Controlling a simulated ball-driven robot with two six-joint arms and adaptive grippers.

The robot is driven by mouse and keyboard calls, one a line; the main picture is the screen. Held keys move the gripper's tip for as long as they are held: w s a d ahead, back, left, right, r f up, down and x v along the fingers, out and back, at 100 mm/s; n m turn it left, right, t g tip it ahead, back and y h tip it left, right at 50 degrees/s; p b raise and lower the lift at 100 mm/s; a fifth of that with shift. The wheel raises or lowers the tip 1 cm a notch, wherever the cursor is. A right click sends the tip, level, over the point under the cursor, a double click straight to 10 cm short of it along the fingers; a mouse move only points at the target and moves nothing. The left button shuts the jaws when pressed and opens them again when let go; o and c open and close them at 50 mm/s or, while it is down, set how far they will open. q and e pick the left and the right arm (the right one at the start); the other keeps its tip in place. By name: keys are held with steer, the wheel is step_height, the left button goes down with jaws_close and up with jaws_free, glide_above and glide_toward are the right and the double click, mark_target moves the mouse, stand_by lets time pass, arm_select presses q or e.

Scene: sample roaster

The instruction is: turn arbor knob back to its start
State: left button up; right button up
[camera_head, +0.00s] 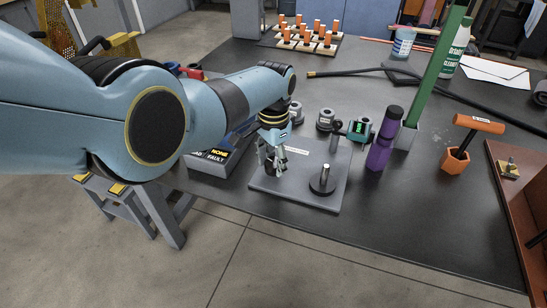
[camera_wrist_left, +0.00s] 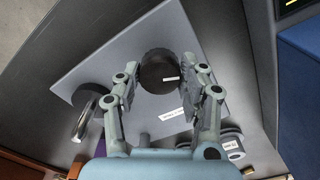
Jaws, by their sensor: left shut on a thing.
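The arbor knob is a round black knob (camera_wrist_left: 157,66) with a small white mark on its top, seen in the left wrist view. It sits on a grey plate (camera_wrist_left: 103,66), which also shows on the dark table in the head view (camera_head: 312,198). My left gripper (camera_wrist_left: 166,76) has a finger on each side of the knob and is shut on it. In the head view the gripper (camera_head: 273,160) points down over the left part of the plate and hides most of the knob. My right gripper is not in view.
A metal post (camera_head: 325,178) on a dark disc stands on the same plate, right of my gripper. A purple bottle (camera_head: 381,150), a green upright bar (camera_head: 441,70) and an orange-handled tool (camera_head: 479,124) stand further right. The table front right of the plate is clear.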

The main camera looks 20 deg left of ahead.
arm_select(q)
steer(key=n, duration=0.5)
steer(key=shift+n+p, duration=0.3)
steer(key=n, duration=1)
steer(key=shift+n, duration=0.4)
steer(key=n, duration=0.5)
steer(key=shift+n+p, duration=0.3)
steer(key=shift+n, duration=0.1)
steer(key=o, duration=1.2)
steer(key=shift+r, duration=0.15)
